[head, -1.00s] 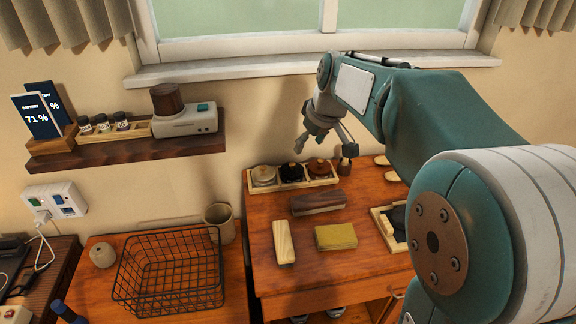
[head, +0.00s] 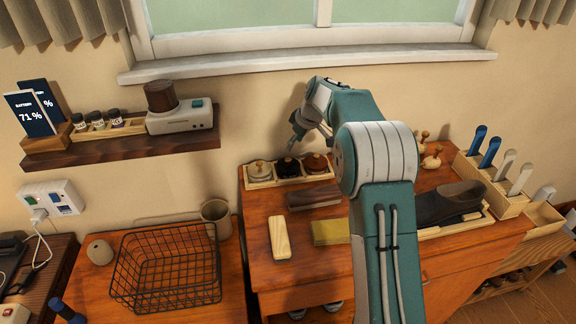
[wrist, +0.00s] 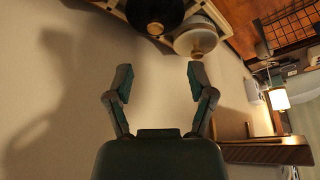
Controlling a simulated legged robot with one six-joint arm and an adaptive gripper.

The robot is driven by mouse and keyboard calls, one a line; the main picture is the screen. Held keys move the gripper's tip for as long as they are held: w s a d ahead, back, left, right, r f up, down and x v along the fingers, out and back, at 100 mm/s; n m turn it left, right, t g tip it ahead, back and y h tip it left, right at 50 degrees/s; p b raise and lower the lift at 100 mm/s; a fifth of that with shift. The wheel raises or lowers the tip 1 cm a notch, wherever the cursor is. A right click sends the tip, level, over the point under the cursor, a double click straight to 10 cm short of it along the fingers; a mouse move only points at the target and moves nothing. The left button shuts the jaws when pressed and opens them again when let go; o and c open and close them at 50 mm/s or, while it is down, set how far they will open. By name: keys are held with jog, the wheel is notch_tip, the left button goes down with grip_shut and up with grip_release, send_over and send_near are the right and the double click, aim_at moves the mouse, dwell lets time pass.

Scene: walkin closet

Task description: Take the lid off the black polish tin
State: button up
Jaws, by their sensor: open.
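The black polish tin (head: 287,169) sits in the middle of a light wooden tray (head: 262,184), with a knobbed lid on it. A pale tin (head: 259,172) is on its left and a brown tin (head: 316,163) on its right. My gripper (head: 294,143) is above and behind the row, near the wall. In the wrist view its fingers (wrist: 160,80) are apart with nothing between them. The black tin (wrist: 152,10) shows there at the top edge, partly cut off, beyond the fingertips, with the pale tin (wrist: 194,40) beside it.
A dark brush (head: 314,196), a pale wood block (head: 279,238) and a yellow block (head: 331,232) lie in front of the tray. A wire basket (head: 167,297) and a cup (head: 216,215) stand to the left. The wall and window sill (head: 300,60) are close behind.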

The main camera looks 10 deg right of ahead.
aim_at(288, 159)
jog(key=x, duration=0.8)
jog(key=shift+w+d+f, duration=0.15)
jog(key=shift+d+f, duration=0.1)
jog(key=shift+f, duration=0.2)
jog(key=c, duration=1)
